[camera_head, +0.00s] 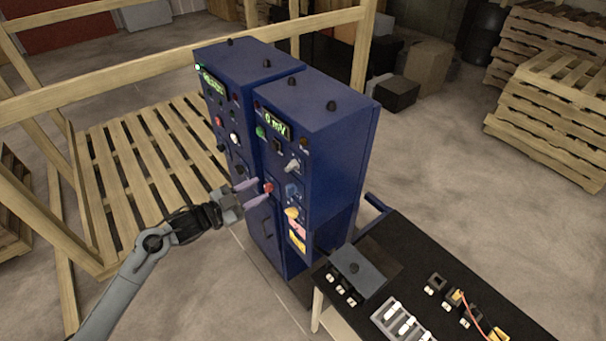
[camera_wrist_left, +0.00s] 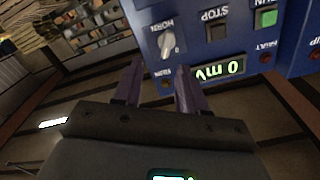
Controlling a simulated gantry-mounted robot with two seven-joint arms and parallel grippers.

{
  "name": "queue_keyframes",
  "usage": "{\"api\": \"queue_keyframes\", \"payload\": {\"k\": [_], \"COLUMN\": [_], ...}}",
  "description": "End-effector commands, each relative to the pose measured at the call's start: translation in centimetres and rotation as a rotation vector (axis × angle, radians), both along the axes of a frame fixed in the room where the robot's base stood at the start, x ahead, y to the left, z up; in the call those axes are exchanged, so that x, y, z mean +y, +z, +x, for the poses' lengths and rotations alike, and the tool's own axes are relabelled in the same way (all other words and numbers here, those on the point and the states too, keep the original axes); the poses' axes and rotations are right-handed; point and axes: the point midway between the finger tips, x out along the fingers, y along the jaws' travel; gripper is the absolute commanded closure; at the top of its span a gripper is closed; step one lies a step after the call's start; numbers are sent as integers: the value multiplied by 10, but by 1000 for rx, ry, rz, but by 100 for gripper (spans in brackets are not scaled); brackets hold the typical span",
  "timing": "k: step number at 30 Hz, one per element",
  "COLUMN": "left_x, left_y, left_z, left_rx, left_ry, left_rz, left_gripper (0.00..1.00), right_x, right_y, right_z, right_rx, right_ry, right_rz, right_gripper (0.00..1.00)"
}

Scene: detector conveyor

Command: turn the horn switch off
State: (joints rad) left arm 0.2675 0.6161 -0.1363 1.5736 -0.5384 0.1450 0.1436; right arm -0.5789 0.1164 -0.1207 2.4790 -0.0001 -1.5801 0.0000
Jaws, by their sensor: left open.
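The horn switch (camera_head: 293,166) is a pale grey knob on the front of the nearer blue cabinet (camera_head: 335,130), below the "0 mV" display. In the left wrist view the panel is upside down, and the horn switch (camera_wrist_left: 167,46) shows beside its HORN label with a "0" mark at its side. Its exact setting is hard to tell. My left gripper (camera_head: 262,190) is open, with its purple fingers in front of the cabinet, lower than the knob and to its left in the head view. In the wrist view the knob lies beyond the gap between the fingertips (camera_wrist_left: 158,68), apart from them.
A red button (camera_head: 268,187) shows near the fingertips. A blue knob (camera_head: 292,190) and a yellow one (camera_head: 292,212) sit below the horn switch. A second cabinet (camera_head: 240,65) stands alongside. Wooden rails (camera_head: 190,50) stand behind.

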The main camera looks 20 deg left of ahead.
Motion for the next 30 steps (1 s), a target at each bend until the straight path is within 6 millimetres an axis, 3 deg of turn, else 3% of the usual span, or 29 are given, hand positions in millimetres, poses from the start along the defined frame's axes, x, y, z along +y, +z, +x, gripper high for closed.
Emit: {"api": "queue_keyframes", "payload": {"k": [6,21,30], "left_x": [-5,-50,-62], "left_y": [18,18,16], "left_z": [17,77,94], "left_rx": [-35,-33,-33], "left_ry": [2,1,2], "left_rz": [1,2,3], "left_gripper": [58,58,58], "right_x": [0,-1,-2], "right_y": [-1,13,15], "right_z": [0,0,0], "right_rx": [-2,-3,-1], "right_ry": [-1,3,4], "right_rz": [2,-5,-7], "right_gripper": [100,100,100]}}
